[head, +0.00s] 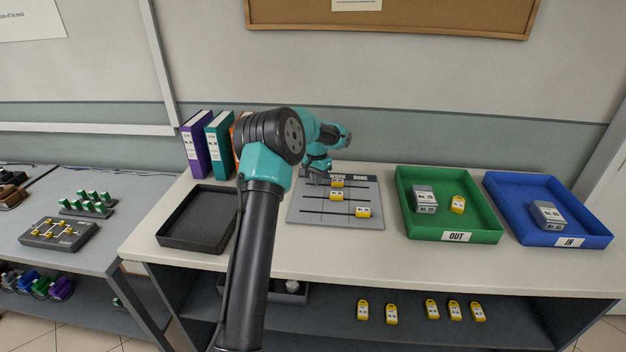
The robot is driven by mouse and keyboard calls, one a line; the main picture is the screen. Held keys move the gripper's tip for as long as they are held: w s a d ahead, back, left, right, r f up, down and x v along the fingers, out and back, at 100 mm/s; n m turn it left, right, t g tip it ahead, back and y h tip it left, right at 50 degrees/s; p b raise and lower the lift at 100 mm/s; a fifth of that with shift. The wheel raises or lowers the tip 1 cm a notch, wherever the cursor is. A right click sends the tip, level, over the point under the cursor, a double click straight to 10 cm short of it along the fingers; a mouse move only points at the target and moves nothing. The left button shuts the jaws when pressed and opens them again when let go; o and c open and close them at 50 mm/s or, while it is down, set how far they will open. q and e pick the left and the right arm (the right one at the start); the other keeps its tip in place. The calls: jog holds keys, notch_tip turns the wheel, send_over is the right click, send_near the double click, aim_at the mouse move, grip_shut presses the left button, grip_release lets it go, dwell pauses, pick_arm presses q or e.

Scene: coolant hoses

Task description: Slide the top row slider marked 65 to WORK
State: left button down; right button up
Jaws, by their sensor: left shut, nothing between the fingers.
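The grey slider board (376,222) lies on the white bench, with WORK and DONE readable along its top edge. The top row slider (337,184) is yellow and sits below the word WORK; its number is too small to read for certain. Below it are the middle row slider (336,196), also under WORK, and the bottom row slider (362,212), under DONE. My left gripper (316,177) is shut and empty at the board's top left, just left of the top slider. It hides the board's upper left part; whether it touches the slider is unclear. My right gripper is out of view.
A black tray (168,242) stands left of the board, partly behind my left arm. Binders (196,145) stand at the back left. A green OUT tray (410,228) and blue IN tray (520,234) stand right. Several yellow tags (432,309) lie on the lower shelf.

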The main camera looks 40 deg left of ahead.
pick_arm(q)
notch_tip(320, 180, up, 8)
dwell(1.4)
jog(key=shift+f, duration=0.1)
jog(key=shift+f, duration=3)
